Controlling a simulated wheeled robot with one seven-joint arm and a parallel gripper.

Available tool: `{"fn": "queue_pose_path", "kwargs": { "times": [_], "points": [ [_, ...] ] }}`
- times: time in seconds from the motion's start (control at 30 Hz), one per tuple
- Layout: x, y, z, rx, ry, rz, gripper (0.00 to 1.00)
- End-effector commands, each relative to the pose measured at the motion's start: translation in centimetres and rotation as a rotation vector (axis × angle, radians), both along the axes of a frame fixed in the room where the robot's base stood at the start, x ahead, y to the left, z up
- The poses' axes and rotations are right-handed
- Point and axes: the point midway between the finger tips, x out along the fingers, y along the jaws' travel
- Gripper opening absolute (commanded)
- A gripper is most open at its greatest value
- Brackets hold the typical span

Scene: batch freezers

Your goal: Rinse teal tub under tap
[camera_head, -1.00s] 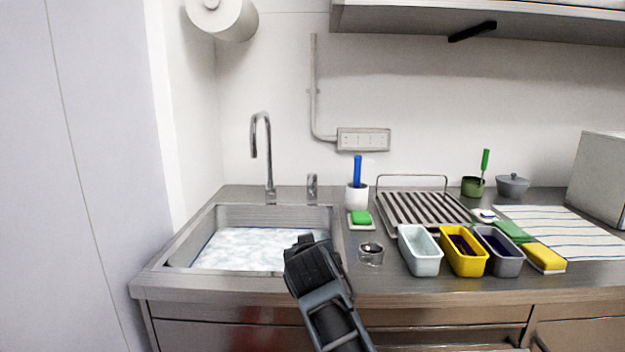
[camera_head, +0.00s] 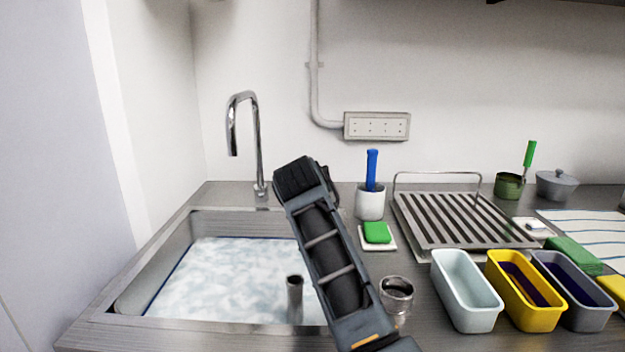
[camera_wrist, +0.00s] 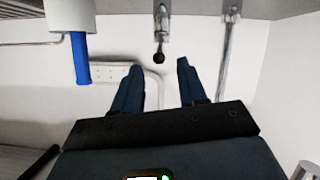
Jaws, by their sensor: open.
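The pale teal tub (camera_head: 466,290) stands upright on the counter right of the sink, left of a yellow tub. I cannot see anything in it. The chrome tap (camera_head: 257,145) rises behind the sink (camera_head: 175,265), and no stream shows below its spout. My gripper (camera_head: 303,175) is raised over the back right of the sink, away from the tub. In the wrist view my gripper (camera_wrist: 157,72) is open and empty. A metal fitting with a black knob (camera_wrist: 159,57) appears between its fingertips; contact cannot be told. The tap's post (camera_wrist: 228,55) is to the right there.
A yellow tub (camera_head: 524,293) and a grey tub (camera_head: 585,290) hold dark contents. A metal cup (camera_head: 397,295), a green sponge (camera_head: 376,232), a white holder (camera_head: 370,203) with a blue handle and a drying rack (camera_head: 465,218) are nearby. A metal pipe (camera_head: 294,298) stands in the sink.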

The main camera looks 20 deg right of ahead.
Motion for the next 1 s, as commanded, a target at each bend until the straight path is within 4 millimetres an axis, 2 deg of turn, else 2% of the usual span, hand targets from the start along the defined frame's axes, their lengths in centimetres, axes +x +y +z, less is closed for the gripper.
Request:
{"fn": "queue_pose_path", "kwargs": {
  "times": [0.5, 0.7, 1.0],
  "points": [
    [5.4, -2.0, -2.4, 0.0, 0.002, -0.001, 0.42],
    [6.3, -2.4, -2.8, -0.001, 0.001, 0.0, 0.42],
    [6.5, -2.4, -2.9, 0.0, 0.001, 0.0, 0.42]
  ]
}}
